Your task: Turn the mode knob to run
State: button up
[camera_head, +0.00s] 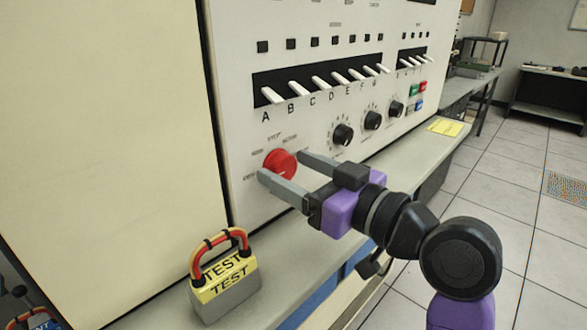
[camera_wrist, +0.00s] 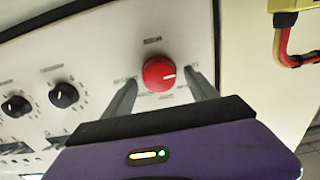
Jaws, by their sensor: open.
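The red mode knob (camera_head: 280,164) is on the lower left of the white control panel. It also shows in the wrist view (camera_wrist: 159,74), with a white pointer line toward the right side of that picture. The printed position labels around it are too small to read surely. My gripper (camera_head: 281,166) is open, with one grey finger on each side of the knob. In the wrist view the knob lies between the fingertips, with a visible gap on at least the left side. Whether a finger touches it I cannot tell.
Black knobs (camera_head: 343,134) and a row of white lever switches (camera_head: 321,83) lie up and right on the panel. A yellow-and-grey TEST padlock-like block (camera_head: 226,285) stands on the ledge below left. A yellow note (camera_head: 445,127) lies on the ledge at right.

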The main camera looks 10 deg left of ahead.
jog(key=shift+c, duration=0.5)
jog(key=c, duration=1.2)
jog(key=shift+c, duration=0.2)
jog(key=shift+p, duration=0.35)
jog(key=m+p, duration=0.1)
jog(key=m, duration=0.1)
jog(key=m+p, duration=0.1)
jog(key=p, duration=0.1)
jog(key=shift+r+m, duration=0.2)
jog(key=shift+m, duration=0.2)
jog(key=m+p, duration=0.3)
jog(key=shift+w+d+f+m+p, duration=0.1)
jog(key=shift+m+p, duration=0.2)
jog(key=shift+f+m+p, duration=0.15)
jog(key=shift+m+p, duration=0.4)
jog(key=shift+m, duration=0.15)
